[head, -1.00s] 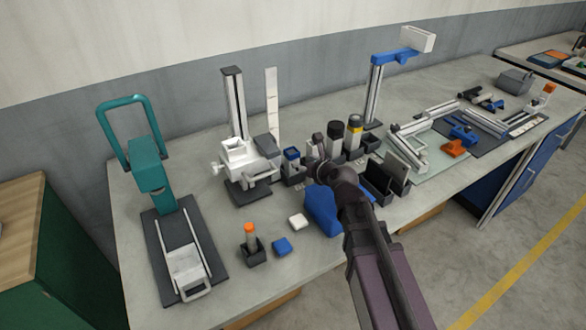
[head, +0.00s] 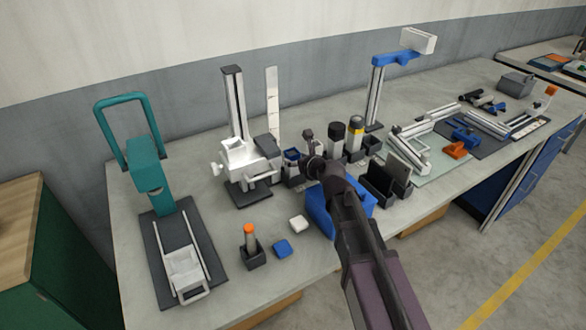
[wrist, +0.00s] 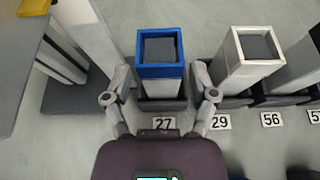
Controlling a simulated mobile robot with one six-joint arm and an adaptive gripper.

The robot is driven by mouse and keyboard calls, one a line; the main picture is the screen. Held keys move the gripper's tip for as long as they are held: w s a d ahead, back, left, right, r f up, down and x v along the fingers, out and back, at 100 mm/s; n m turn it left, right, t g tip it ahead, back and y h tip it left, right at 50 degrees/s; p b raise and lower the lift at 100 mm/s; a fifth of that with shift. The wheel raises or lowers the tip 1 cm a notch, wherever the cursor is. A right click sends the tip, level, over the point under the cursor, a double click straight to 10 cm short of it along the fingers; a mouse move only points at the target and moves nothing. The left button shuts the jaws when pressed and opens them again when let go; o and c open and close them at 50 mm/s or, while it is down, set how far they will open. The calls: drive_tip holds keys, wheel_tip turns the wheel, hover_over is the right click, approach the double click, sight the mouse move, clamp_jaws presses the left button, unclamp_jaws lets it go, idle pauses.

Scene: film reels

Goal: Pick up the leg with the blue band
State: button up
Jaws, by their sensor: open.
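The leg with the blue band (wrist: 160,68) stands upright in a dark holder behind the label 27 in the wrist view. My gripper (wrist: 162,80) is open, with one finger on each side of this leg. Whether the fingers touch it I cannot tell.
A leg with a white rim (wrist: 255,55) stands close on the right at label 29. A white stand (head: 240,155) is on the left. A blue bin (head: 320,212) lies below my arm.

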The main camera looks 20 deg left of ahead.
drive_tip(key=x, duration=0.3)
drive_tip(key=shift+w+b, duration=0.1)
drive_tip(key=shift+b, duration=0.3)
clamp_jaws()
